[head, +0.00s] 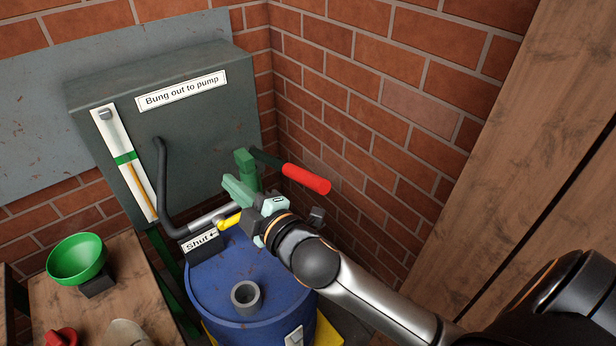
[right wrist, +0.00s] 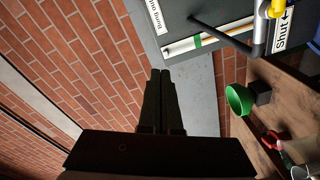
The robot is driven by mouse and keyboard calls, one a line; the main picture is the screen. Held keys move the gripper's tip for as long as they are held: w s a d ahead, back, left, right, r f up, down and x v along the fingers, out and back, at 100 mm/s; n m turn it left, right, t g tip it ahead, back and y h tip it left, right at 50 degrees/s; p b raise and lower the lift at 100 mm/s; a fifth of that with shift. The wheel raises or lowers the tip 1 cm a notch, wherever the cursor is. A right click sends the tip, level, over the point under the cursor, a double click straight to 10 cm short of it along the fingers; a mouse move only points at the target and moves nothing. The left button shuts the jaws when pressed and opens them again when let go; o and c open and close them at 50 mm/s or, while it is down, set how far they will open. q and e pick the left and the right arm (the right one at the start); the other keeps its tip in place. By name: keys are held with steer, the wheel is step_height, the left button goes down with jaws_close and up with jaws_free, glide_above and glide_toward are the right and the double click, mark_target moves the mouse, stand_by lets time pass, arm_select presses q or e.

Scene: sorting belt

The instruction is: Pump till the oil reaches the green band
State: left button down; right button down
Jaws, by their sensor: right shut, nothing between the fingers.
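The sight gauge (head: 141,190) is a white strip on the grey tank (head: 200,130). Its green band (head: 124,158) shows, with an amber oil column (head: 140,187) below it; the oil's top looks close to the band's lower edge. The gauge also shows in the right wrist view (right wrist: 222,33). The pump (head: 247,168) is green with a red handle grip (head: 306,178) pointing right. My right gripper (head: 232,187) is shut and empty, in front of the pump's lower part in the picture; contact cannot be told. In the right wrist view its fingers (right wrist: 160,95) are together. My left gripper is out of view.
A blue drum (head: 230,280) with a grey open neck (head: 246,297) stands below. A yellow valve lever (head: 228,221) is by the "Shut" sign (head: 201,243). A wooden table (head: 135,275) holds a green funnel (head: 77,259) and a red part (head: 62,338). Brick walls close the corner.

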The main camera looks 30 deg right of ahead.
steer(key=a+r+n+y, duration=1.1)
steer(key=r+n+y, duration=0.2)
steer(key=n, duration=0.5)
steer(key=s+a+f+n+g+y, duration=0.1)
steer(key=s+a+n+g+y, duration=0.15)
steer(key=n+g, duration=0.6)
steer(key=s+a+n+g+y, duration=0.1)
steer(key=s+a+n+g, duration=0.15)
steer(key=n+g, duration=0.65)
steer(key=w+d+f+n+h, duration=0.3)
steer(key=d+f+n+h, duration=0.5)
steer(key=d+n+h, duration=0.3)
steer(key=d+r+n+h, duration=0.1)
steer(key=d+h, duration=0.1)
steer(key=d, duration=0.4)
steer(key=d+r+n+h, duration=0.1)
steer(key=d+h, duration=0.2)
steer(key=d, duration=0.4)
steer(key=d+r+n+g+h, duration=0.1)
steer(key=d+h, duration=0.1)
steer(key=d, duration=0.5)
steer(key=shift+w+r+h, duration=0.2)
steer(key=shift+w+h, duration=0.05)
